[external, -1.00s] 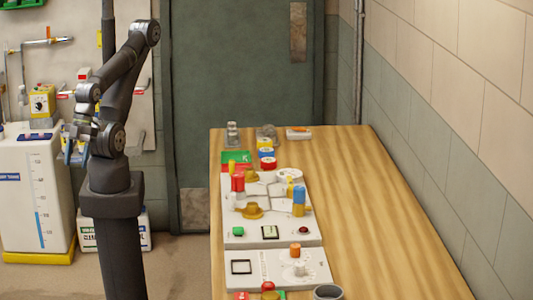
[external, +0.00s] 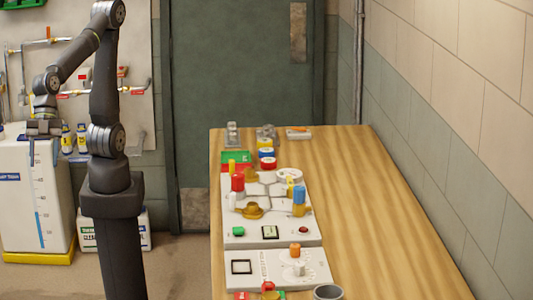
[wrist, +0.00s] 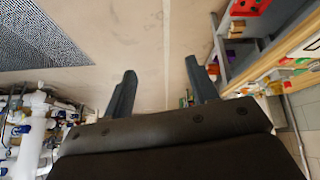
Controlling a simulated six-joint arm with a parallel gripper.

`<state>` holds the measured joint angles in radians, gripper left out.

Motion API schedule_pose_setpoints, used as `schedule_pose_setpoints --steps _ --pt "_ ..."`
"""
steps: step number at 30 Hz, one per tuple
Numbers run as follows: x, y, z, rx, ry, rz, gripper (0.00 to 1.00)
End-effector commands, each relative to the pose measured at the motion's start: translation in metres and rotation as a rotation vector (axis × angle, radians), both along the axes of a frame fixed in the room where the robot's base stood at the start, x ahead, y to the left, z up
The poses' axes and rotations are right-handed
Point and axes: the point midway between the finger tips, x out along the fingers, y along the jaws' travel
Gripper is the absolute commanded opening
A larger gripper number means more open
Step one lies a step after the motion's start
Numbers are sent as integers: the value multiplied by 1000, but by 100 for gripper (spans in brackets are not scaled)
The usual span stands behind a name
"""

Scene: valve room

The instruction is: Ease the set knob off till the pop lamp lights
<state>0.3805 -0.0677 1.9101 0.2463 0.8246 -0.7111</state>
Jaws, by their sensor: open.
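A light grey front panel (external: 265,283) on the bench carries a white knob (external: 299,268) on a dial, an orange cylinder (external: 295,249) behind it and a dark-framed square window (external: 241,267). The labels are too small to read, so I cannot tell which part is the set knob or pop lamp. No clearly lit lamp shows on this panel. My gripper (external: 43,155) is far left of the bench, pointing down by the white tank. In the wrist view my gripper (wrist: 161,68) is open with nothing between its fingers, above bare floor.
A grey cup (external: 328,292) stands at the bench's front. The bench's right side is clear. The white tank (external: 28,195) stands at left.

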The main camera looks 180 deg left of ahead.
Motion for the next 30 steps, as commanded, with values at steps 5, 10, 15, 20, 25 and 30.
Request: schedule_pose_setpoints --steps 5,10,15,20,25,30 --pt "38 54 -45 330 109 -134 53" --pt "69 110 -83 629 255 -292 53" --pt "94 167 -119 895 437 -474 53" --pt "114 218 -153 1110 635 -664 53" --pt "131 270 -191 1302 860 -889 53" --pt "142 311 -227 1441 1067 -1106 53"
